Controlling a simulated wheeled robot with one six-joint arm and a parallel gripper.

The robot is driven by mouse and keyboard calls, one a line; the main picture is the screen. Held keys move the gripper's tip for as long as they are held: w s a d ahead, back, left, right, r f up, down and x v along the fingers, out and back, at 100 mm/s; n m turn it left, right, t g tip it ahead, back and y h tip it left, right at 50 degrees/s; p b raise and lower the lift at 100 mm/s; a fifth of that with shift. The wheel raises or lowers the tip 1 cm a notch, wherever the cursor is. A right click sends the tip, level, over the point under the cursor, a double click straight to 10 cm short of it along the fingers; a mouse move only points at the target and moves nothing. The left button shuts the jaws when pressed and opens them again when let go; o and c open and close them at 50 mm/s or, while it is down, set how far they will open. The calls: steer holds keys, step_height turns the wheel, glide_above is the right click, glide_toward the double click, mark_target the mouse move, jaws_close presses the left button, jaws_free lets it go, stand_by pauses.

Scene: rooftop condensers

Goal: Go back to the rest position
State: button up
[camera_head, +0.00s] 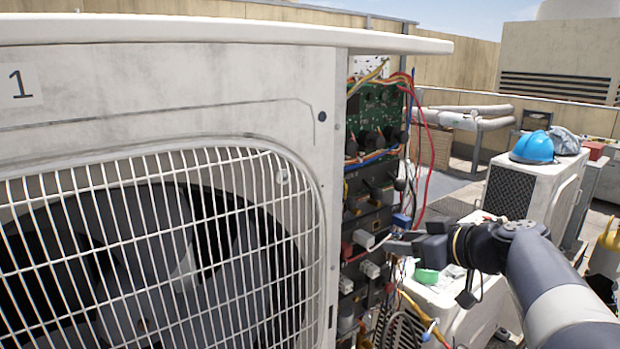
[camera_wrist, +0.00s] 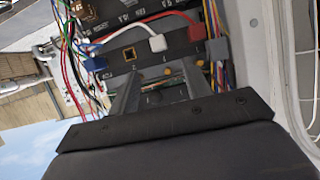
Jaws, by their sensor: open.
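My gripper (camera_head: 408,240) is at the open side of the large condenser unit (camera_head: 180,90) marked 1, close to its exposed electronics. In the wrist view its two fingers (camera_wrist: 157,92) stand apart, pointing at a dark panel with nothing seen between them. That panel (camera_wrist: 130,60) has an empty square socket, a white plug (camera_wrist: 157,43) with a white cable, a blue plug (camera_wrist: 93,64) and a grey plug (camera_wrist: 217,48). In the head view a blue connector (camera_head: 401,221) and a white one (camera_head: 363,238) show beside the fingertips. I cannot tell whether the fingers touch the panel.
Loose red, blue and yellow wires (camera_head: 424,140) hang beside the green circuit board (camera_head: 376,112), near my arm. A white unit (camera_head: 445,300) stands below my gripper. Another unit (camera_head: 515,190) at right carries a blue hard hat (camera_head: 533,148). Insulated pipes (camera_head: 470,118) run behind.

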mark_target(370, 237)
steer(key=p+x, duration=0.2)
steer(key=x, duration=0.6)
steer(key=shift+w+a, duration=0.15)
steer(key=shift+w, duration=0.1)
steer(key=shift+w+f+p, duration=0.1)
steer(key=shift+w+p, duration=0.1)
steer(key=shift+p, duration=0.2)
steer(key=s+d, duration=0.2)
steer(key=s, duration=0.1)
steer(key=shift+s+d+f, duration=0.15)
steer(key=shift+d+f, duration=0.05)
steer(key=shift+f, duration=0.15)
steer(key=shift+b+v, duration=0.3)
steer(key=shift+v, duration=0.5)
steer(key=shift+s+f, duration=0.1)
steer(key=shift+f, duration=0.05)
